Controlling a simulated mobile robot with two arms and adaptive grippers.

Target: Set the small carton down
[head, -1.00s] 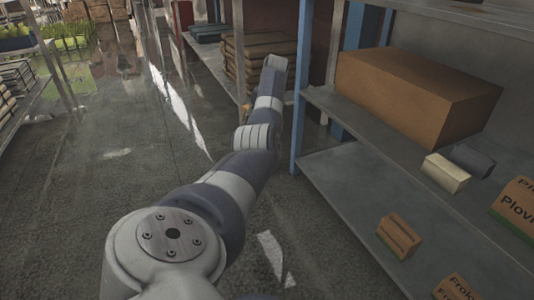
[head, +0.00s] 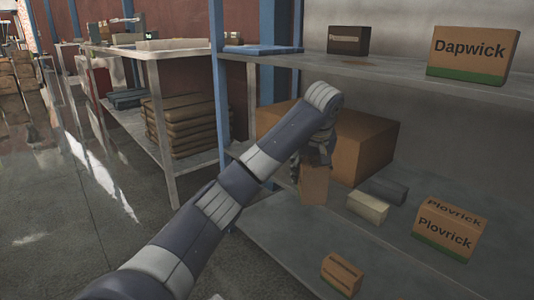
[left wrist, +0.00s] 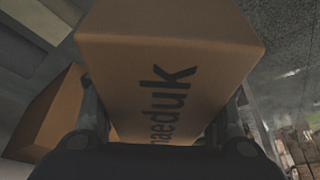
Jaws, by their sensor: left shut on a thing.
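My left gripper (head: 313,152) reaches over the middle shelf (head: 284,208) from the left and points down. It is shut on a small brown carton (head: 313,186), held upright in front of the large brown box. In the left wrist view the small carton (left wrist: 170,40) fills the middle between the two fingers, with dark lettering ending in "aeduk". I cannot tell whether its underside touches the shelf. My right gripper is not in view.
The large brown box (head: 362,145) stands behind the carton. A cream block (head: 367,206) and a grey block (head: 383,191) lie to its right, then a Plovrick carton (head: 446,233). A small carton (head: 341,274) sits lower. A Dapwick carton (head: 470,55) is on the upper shelf.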

